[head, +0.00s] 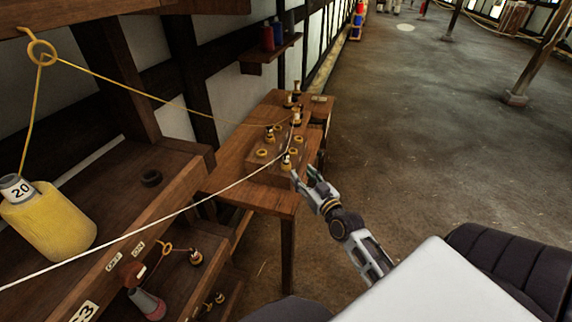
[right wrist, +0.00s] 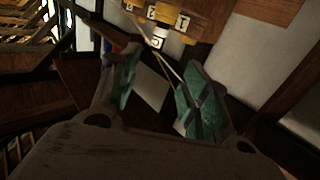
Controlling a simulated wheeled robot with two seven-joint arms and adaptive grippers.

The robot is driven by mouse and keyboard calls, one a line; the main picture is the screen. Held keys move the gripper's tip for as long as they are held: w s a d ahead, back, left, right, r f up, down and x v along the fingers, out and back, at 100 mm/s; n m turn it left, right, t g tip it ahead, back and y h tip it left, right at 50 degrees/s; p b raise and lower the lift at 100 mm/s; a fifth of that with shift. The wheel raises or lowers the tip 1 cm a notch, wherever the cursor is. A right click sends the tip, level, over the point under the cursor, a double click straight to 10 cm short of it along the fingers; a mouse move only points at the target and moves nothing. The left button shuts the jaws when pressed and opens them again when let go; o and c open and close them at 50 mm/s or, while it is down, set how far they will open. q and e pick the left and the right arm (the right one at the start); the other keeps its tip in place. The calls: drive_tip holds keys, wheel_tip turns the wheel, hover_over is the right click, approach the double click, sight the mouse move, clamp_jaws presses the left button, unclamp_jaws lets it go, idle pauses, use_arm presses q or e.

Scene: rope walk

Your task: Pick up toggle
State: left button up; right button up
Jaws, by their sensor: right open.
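A small brass-and-dark toggle (head: 287,163) stands at the near edge of a wooden block on the table, with a white label on it. My right gripper (head: 304,177) is open just to the right of and below this toggle, with no contact that I can make out. In the right wrist view, the open fingers (right wrist: 160,95) have an empty gap between them. A white-labelled piece (right wrist: 158,42) that may be this toggle shows beyond their tips. Similar toggles (head: 269,133) (head: 295,118) stand farther back. My left gripper is out of view.
A white cord (head: 150,225) runs from the lower left up to the block, and a yellow cord (head: 140,84) comes from a hanging ring. A yellow spool (head: 48,220) stands on the left shelf. The floor (head: 430,130) at right is clear.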

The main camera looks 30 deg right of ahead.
sight(288, 156)
drive_tip(key=shift+d+r, duration=0.15)
drive_tip(key=shift+d, duration=0.05)
drive_tip(key=shift+w, duration=0.2)
drive_tip(key=shift+w+d+p, duration=0.15)
drive_tip(key=shift+w+p, duration=0.1)
drive_tip(key=shift+w, duration=1.65)
drive_tip(key=shift+w+d+p, duration=0.15)
drive_tip(key=shift+w+p, duration=0.1)
drive_tip(key=shift+w, duration=1.95)
drive_tip(key=shift+w, duration=0.1)
drive_tip(key=shift+w+d+f+p, duration=0.1)
drive_tip(key=shift+w+p, duration=0.05)
drive_tip(key=shift+w, duration=0.7)
drive_tip(key=shift+w+d+f+p, duration=0.1)
drive_tip(key=shift+w+f, duration=0.05)
drive_tip(key=shift+w, duration=0.65)
drive_tip(key=shift+w+d+f+p, duration=0.1)
drive_tip(key=shift+w+p, duration=0.05)
drive_tip(key=shift+w, duration=0.7)
clamp_jaws()
